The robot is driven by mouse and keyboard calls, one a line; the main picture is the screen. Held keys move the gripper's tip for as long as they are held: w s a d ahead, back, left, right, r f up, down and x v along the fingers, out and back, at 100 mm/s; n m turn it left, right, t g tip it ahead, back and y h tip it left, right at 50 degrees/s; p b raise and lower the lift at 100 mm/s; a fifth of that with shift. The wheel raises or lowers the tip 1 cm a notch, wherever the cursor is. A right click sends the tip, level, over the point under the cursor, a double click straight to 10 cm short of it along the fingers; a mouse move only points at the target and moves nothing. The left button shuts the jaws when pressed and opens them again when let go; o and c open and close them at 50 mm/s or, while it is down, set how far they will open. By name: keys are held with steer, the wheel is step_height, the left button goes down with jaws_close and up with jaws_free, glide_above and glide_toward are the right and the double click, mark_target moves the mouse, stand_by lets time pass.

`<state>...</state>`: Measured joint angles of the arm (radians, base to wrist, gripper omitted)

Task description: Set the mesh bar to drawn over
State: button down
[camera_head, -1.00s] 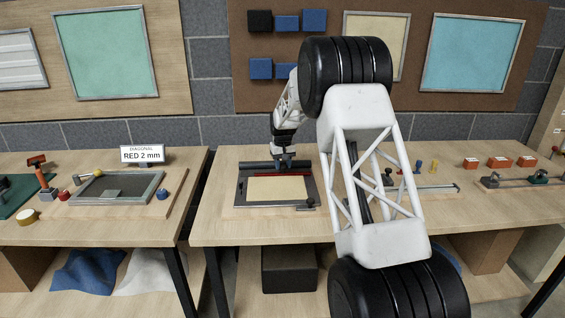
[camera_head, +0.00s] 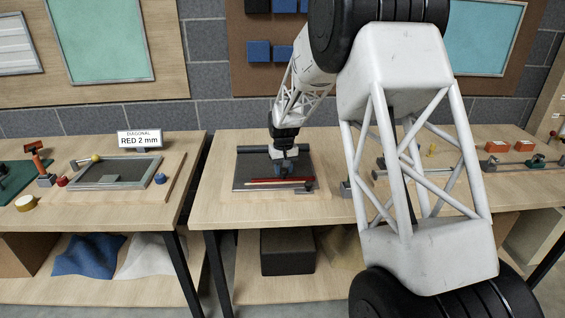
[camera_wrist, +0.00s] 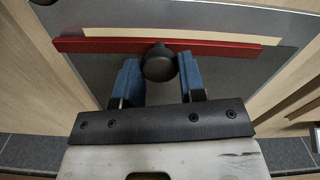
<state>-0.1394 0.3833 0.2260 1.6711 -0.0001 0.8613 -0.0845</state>
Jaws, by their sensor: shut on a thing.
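The mesh bar (camera_head: 262,183) is a red strip with a round black knob (camera_wrist: 158,62). It lies across the frame (camera_head: 238,172) near its front edge in the head view. Dark grey mesh (camera_head: 252,170) covers most of the frame behind the bar. A narrow cream strip (camera_wrist: 215,34) shows beyond the bar in the wrist view. My gripper (camera_wrist: 157,72) is shut on the knob, with one blue finger on each side of it. It also shows in the head view (camera_head: 284,173). The knob is hidden by my gripper in the head view.
A dark roller or bar (camera_head: 252,149) lies at the back of the frame. A small dark clamp (camera_head: 308,184) sits at its front right. The left table (camera_head: 90,212) holds another framed screen and a sign (camera_head: 140,139). A gap separates the tables.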

steer(key=shift+s, duration=1.95)
steer(key=c, duration=0.7)
jaws_free()
step_height(320, 180, up, 8)
steer(key=shift+f, duration=0.1)
